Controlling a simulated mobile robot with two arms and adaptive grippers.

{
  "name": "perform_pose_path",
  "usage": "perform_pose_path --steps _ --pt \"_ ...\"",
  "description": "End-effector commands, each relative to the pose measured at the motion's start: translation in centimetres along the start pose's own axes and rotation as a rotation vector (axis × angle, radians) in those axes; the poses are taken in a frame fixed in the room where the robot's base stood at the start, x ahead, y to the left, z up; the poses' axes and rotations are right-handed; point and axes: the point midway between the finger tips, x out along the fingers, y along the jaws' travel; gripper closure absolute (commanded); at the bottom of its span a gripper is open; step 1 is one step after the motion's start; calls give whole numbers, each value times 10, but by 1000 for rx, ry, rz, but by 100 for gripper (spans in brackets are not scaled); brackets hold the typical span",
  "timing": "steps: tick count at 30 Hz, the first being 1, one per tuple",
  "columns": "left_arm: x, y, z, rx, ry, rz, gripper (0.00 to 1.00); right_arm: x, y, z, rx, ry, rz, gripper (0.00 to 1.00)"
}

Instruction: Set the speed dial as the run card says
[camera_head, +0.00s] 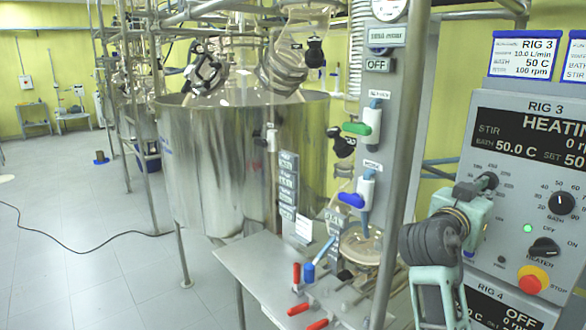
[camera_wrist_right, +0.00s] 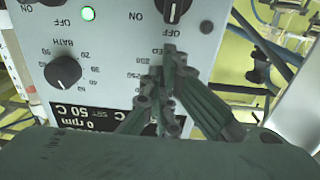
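The run card for RIG 3 (camera_head: 523,58) stands on top of the control box and reads 10.0 L/min, 50 C and 100 rpm. The display (camera_head: 530,130) reads HEATING, BATH 50.0 C and a stir value of 0 rpm. The dark speed dial (camera_head: 487,181) is on the box's left side, part of its scale covered by my right gripper (camera_head: 474,192). In the right wrist view, upside down, the fingers (camera_wrist_right: 163,85) converge at the speed scale and hide the dial. I cannot tell whether they clasp it. My left gripper is not in view.
The BATH dial (camera_head: 559,203) sits right of the speed dial. Below are the HEATER switch (camera_head: 544,247) and the red stop button (camera_head: 533,280). A RIG 4 panel (camera_head: 500,308) reading OFF is underneath. A post with valves (camera_head: 366,190) stands to the left.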

Motion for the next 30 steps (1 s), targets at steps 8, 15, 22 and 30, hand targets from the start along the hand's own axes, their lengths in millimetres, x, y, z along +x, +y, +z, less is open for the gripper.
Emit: perform_pose_path --steps 8,15,22,30 --pt "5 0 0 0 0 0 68 1 -6 -2 0 4 -8 100" --pt "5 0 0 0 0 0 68 1 -7 -2 -2 3 -9 100" --pt "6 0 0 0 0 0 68 1 -7 0 -3 2 -9 100" --pt "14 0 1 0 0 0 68 1 -9 10 -4 -2 -8 100"
